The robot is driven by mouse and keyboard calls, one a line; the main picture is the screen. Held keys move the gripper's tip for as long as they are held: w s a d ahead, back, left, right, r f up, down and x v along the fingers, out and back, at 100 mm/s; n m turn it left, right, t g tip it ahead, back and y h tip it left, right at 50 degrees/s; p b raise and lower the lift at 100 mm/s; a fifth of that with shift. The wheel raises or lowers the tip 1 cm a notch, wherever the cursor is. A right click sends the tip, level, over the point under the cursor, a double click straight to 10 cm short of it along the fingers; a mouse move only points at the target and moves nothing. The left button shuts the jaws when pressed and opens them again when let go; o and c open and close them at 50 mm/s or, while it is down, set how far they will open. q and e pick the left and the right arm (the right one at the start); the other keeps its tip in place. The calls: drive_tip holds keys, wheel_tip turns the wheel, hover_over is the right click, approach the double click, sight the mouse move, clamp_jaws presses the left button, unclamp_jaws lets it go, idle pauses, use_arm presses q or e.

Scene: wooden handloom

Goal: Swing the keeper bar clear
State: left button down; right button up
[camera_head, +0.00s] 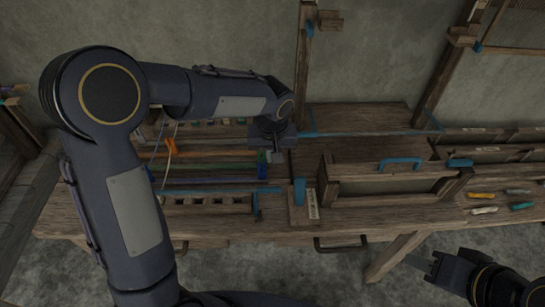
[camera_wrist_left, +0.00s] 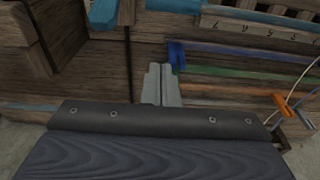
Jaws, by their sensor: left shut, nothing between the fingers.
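My left gripper (camera_head: 277,156) points down over the bench, beside the right ends of the coloured rods. In the left wrist view its two pale fingers (camera_wrist_left: 162,84) are together, with nothing between them. A small dark blue piece (camera_wrist_left: 176,56) shows just beyond the fingertips; I cannot tell whether they touch. A long blue bar (camera_head: 225,190) lies along the slotted wooden rack (camera_head: 200,204). A blue upright piece (camera_head: 299,191) stands on a wooden block to its right. I cannot tell which is the keeper bar. My right gripper (camera_head: 422,261) is low at the right, away from the bench; its finger gap is unclear.
Orange (camera_head: 200,154) and green (camera_head: 225,167) rods lie across the frame. A wooden box with a blue handle (camera_head: 400,162) stands to the right. Wooden posts (camera_head: 305,60) rise behind. Small coloured tools (camera_head: 482,195) lie at the bench's right end.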

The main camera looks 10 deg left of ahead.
use_arm(q)
drive_tip(key=f, duration=0.5)
drive_tip(key=w+f, duration=0.1)
drive_tip(key=f, duration=0.1)
drive_tip(key=shift+a+f, duration=0.2)
drive_tip(key=shift+f, duration=0.05)
drive_tip(key=s, duration=0.1)
drive_tip(key=s+p, duration=0.1)
drive_tip(key=s+d, duration=0.1)
drive_tip(key=shift+s+d+r+p, duration=0.1)
drive_tip(key=shift+s+r+p, duration=0.2)
drive_tip(key=shift+s+r, duration=0.1)
